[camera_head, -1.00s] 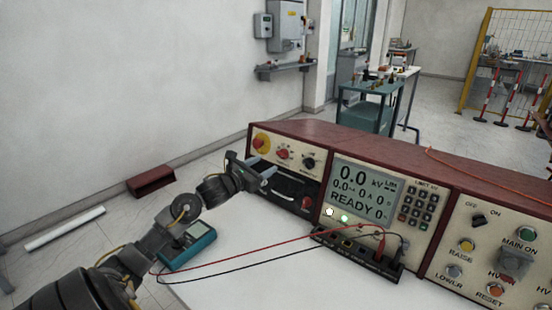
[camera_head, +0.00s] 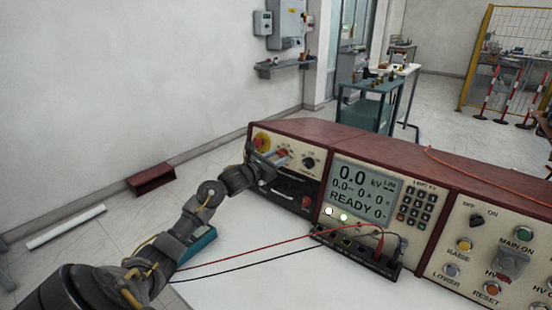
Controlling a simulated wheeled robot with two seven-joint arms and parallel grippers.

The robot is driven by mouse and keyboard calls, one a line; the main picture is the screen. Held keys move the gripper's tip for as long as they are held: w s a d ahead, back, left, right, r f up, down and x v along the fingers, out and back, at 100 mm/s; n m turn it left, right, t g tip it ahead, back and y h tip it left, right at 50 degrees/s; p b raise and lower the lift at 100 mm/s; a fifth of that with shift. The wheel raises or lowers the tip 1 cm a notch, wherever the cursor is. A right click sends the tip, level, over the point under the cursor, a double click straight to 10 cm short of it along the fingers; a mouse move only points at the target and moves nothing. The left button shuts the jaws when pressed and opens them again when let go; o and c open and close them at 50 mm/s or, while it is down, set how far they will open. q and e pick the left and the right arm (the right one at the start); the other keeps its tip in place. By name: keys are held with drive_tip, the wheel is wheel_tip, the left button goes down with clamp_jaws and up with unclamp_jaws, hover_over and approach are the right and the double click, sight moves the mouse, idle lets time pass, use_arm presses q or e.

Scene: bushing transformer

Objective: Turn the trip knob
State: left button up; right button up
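My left gripper (camera_head: 274,161) reaches in from the left to the upper left panel of the control console (camera_head: 335,145). Its fingertips are at the red knob, which they mostly cover; a small red patch (camera_head: 282,154) shows beside them. I cannot tell whether the fingers touch or close on it. A black knob (camera_head: 309,161) sits just right of the fingertips, uncovered. A red button on a yellow plate (camera_head: 262,142) is above and left of the gripper. The labels here are too small to read, so I cannot tell which knob is the trip knob. My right gripper is not in view.
The display (camera_head: 358,190) reads 0.0 kV and READY, with a keypad (camera_head: 415,205) beside it. Red and black leads cross the white tabletop (camera_head: 235,275) to a terminal block (camera_head: 355,253). A teal meter (camera_head: 198,246) lies partly behind my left arm.

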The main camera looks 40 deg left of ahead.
use_arm(q)
drive_tip(key=c, duration=0.5)
drive_tip(key=shift+o, duration=0.2)
